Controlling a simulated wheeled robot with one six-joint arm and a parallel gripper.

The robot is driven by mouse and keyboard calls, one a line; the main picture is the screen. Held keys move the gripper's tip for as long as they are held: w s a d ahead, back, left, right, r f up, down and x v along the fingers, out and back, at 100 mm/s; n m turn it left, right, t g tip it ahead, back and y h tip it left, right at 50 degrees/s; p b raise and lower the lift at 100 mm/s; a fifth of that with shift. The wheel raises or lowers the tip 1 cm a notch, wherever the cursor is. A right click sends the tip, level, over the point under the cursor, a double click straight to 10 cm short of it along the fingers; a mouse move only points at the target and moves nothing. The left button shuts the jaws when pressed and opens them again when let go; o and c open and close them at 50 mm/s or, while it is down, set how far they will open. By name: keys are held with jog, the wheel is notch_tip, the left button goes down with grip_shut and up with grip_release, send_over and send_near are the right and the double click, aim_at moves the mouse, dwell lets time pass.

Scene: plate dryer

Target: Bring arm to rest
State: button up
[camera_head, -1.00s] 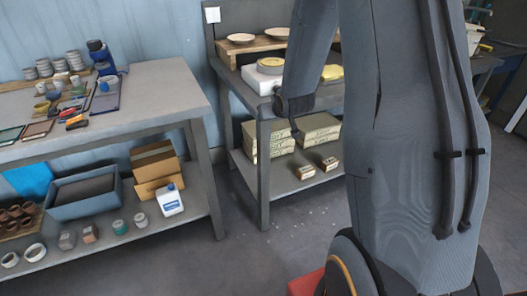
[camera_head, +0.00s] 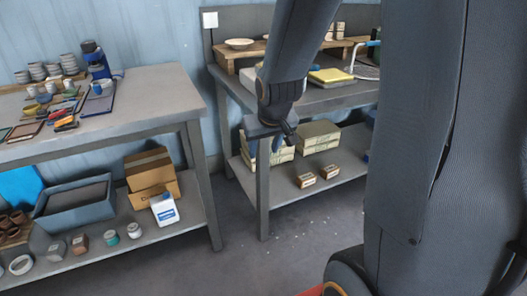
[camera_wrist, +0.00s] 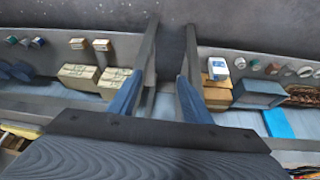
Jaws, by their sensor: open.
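My gripper (camera_head: 264,146) hangs at the end of my arm in the head view, in front of the right workbench's front edge and leg. In the wrist view its two blue fingers stand wide apart, with nothing between them (camera_wrist: 160,92). The gripper is open and empty, and no object touches it that I can see. My arm covers much of the right half of the head view.
The right workbench (camera_head: 226,88) carries a plate (camera_head: 239,43) on a wooden riser and a yellow block (camera_head: 330,75). Boxes (camera_head: 318,136) sit on its lower shelf. The left workbench (camera_head: 160,92) holds tools and jars. Floor (camera_head: 290,235) between and before them is clear.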

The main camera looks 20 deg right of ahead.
jog(key=shift+s, duration=0.15)
dwell(0.3)
jog(key=s+a+r+g+p, duration=0.2)
jog(key=s+a, duration=0.1)
jog(key=s, duration=0.6)
jog(key=s+a+r+g+p, duration=0.2)
jog(key=s+a+g+p, duration=0.1)
jog(key=s, duration=0.7)
jog(key=shift+a+r+n+y+p, duration=0.15)
jog(key=shift+n+y+p, duration=0.15)
jog(key=shift+y, duration=0.1)
